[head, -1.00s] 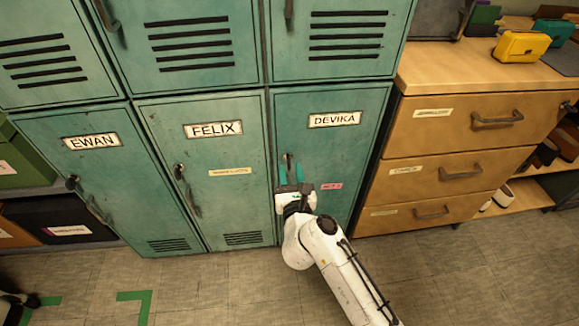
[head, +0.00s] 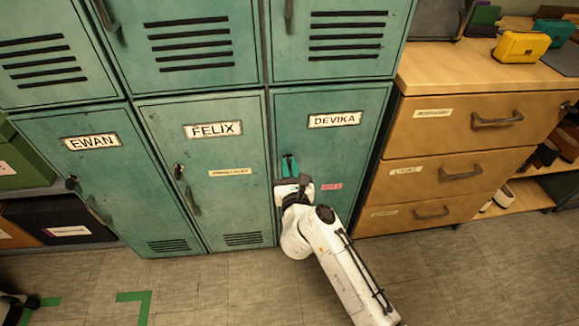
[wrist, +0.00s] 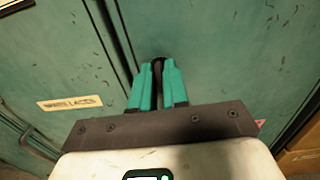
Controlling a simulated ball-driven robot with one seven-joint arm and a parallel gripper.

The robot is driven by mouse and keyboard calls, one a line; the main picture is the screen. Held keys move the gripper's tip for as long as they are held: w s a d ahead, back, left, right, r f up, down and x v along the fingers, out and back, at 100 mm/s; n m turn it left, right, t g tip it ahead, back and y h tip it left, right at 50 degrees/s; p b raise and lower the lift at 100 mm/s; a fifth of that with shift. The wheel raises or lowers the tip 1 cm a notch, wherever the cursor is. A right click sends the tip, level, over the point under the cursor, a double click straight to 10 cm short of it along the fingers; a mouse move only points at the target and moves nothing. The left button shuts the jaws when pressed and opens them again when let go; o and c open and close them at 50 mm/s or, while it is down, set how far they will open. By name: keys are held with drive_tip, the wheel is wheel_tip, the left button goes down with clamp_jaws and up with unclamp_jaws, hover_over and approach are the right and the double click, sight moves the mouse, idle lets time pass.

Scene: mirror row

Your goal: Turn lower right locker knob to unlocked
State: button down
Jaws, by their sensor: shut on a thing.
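The lower right locker (head: 345,150) is a teal door with a white label reading DEVIKA. My gripper (head: 289,166) is at the left side of this door, where the knob sits. In the wrist view its two teal fingers (wrist: 158,82) are shut on the dark knob (wrist: 158,66), one finger on each side. The fingers cover most of the knob, so I cannot tell which way it is turned. The door looks closed.
The FELIX locker (head: 215,140) with its own knob (head: 178,171) and handle stands just left. The EWAN locker (head: 90,180) is further left. A wooden drawer unit (head: 455,130) stands close on the right. Floor (head: 200,290) in front is clear.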

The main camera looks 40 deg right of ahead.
drive_tip(key=shift+r+n+p, duration=0.1)
drive_tip(key=shift+n+p, duration=0.2)
drive_tip(key=shift+p, duration=0.05)
drive_tip(key=n+p, duration=0.3)
drive_tip(key=n, duration=0.1)
drive_tip(key=n+p, duration=0.3)
drive_tip(key=n, duration=0.1)
drive_tip(key=shift+w+a+p, duration=0.1)
drive_tip(key=shift+a+p, duration=0.1)
drive_tip(key=shift+p, duration=0.2)
drive_tip(key=shift+f+n+p, duration=0.2)
drive_tip(key=shift+n+p, duration=1)
drive_tip(key=shift+n, duration=1.1)
drive_tip(key=shift+f+n+p, duration=0.15)
drive_tip(key=shift+n+p, duration=1)
drive_tip(key=shift+n, duration=1.15)
drive_tip(key=c, duration=1.2)
unclamp_jaws()
drive_tip(key=shift+a, duration=0.1)
